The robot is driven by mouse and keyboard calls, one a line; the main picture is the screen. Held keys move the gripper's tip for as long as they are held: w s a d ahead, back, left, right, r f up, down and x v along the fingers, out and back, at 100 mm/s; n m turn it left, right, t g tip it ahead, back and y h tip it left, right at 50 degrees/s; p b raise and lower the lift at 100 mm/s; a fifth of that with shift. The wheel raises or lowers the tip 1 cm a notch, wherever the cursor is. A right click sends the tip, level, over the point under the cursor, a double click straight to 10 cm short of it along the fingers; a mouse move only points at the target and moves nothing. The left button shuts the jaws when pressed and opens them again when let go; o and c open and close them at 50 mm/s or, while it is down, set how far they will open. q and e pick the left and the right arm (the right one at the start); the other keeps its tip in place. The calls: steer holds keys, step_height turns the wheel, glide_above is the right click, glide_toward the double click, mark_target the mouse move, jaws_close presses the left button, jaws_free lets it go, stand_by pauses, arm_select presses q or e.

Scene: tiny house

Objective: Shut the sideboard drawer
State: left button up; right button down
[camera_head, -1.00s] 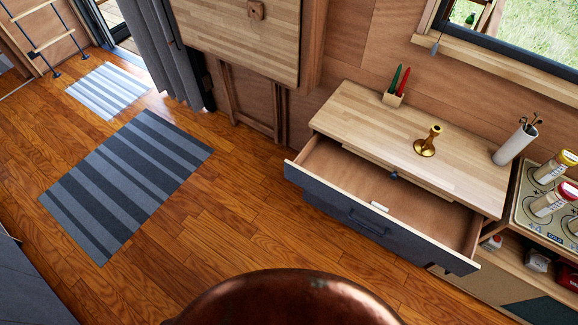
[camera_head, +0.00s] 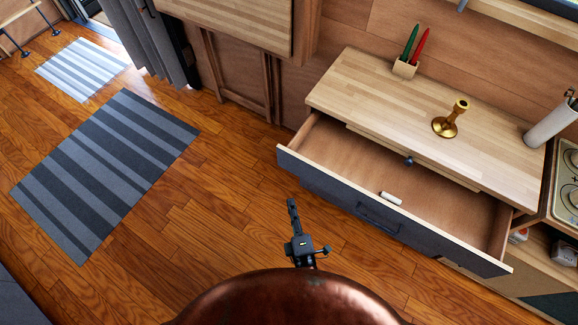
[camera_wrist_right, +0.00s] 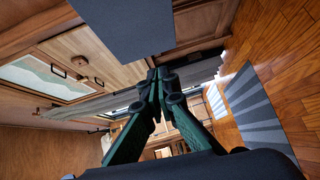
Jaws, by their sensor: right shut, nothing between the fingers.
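The sideboard (camera_head: 390,100) has a light wood top and stands against the wall at the right of the head view. Its drawer (camera_head: 420,190) is pulled well out, with a dark grey front (camera_head: 340,195) and a dark handle (camera_head: 378,217). A small white object (camera_head: 391,198) lies inside near the front. My right gripper (camera_head: 292,205) is over the floor, in front of and left of the drawer front, apart from it. It is shut and empty; its fingers (camera_wrist_right: 158,80) meet in the right wrist view. My left gripper is not in view.
On the sideboard stand a brass candlestick (camera_head: 451,119), a holder with red and green items (camera_head: 405,68) and a white cylinder (camera_head: 551,123). A stove (camera_head: 568,185) adjoins at right. Wood floor and a striped rug (camera_head: 105,165) are clear at left.

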steer(key=shift+n+t, duration=0.3)
steer(key=shift+t, duration=0.2)
steer(key=w+r, duration=0.1)
steer(key=w, duration=0.2)
steer(key=w+a+r, duration=0.1)
steer(key=w, duration=0.3)
steer(key=w+a+r, duration=0.1)
steer(key=w, duration=0.3)
steer(key=shift+w+r+b, duration=0.2)
steer(key=shift+w+b, duration=0.05)
steer(key=shift+b, duration=0.1)
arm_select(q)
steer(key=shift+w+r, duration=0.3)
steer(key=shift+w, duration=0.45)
arm_select(e)
steer(key=shift+w+d+y, duration=0.25)
steer(key=shift+w+y, duration=0.15)
steer(key=shift+w, duration=0.05)
